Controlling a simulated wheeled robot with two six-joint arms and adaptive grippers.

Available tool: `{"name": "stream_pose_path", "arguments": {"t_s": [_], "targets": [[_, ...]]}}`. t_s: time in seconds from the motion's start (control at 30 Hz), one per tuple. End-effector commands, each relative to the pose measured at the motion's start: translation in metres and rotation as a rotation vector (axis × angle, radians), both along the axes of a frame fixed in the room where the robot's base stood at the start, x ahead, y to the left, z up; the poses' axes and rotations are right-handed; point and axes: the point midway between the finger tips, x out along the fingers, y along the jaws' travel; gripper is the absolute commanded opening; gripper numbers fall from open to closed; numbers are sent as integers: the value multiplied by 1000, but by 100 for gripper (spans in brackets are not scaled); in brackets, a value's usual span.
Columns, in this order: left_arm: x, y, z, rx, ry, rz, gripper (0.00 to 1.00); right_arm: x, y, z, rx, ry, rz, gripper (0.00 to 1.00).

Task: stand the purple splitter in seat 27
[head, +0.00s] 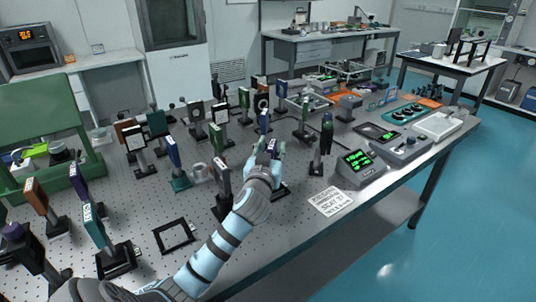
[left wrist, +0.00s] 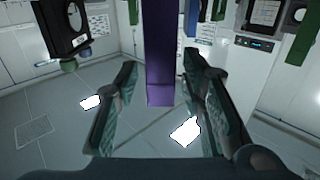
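The purple splitter (left wrist: 162,60) shows in the left wrist view as a tall purple block between the two fingers of my left gripper (left wrist: 160,75). The fingers are apart, with a visible gap on its left side; contact on its right side is unclear. In the head view my left gripper (head: 270,148) is over the middle of the table and mostly hides what is between its fingers. A black square frame (head: 174,236) lies empty on the perforated table; I cannot read a seat number on it. A printed card (head: 330,201) lies near the front edge. My right gripper is not in view.
Many mounted optics crowd the table, including a blue one (head: 173,152) and a dark one with a green part (head: 326,135) right of my gripper. A meter with green digits (head: 358,160) stands at the right front. Bare table lies around the black frame.

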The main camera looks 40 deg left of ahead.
Motion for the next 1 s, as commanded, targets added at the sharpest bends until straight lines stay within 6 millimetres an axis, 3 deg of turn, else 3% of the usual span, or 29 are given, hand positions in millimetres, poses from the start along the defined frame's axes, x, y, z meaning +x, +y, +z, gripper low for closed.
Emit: {"name": "stream_pose_path", "arguments": {"t_s": [0.5,0.67,1.0], "targets": [[-92,-50,0,-2,0,-1,36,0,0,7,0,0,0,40],[-102,-54,0,-1,0,1,36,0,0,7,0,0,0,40],[-102,-54,0,-1,0,1,36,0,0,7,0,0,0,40]]}}
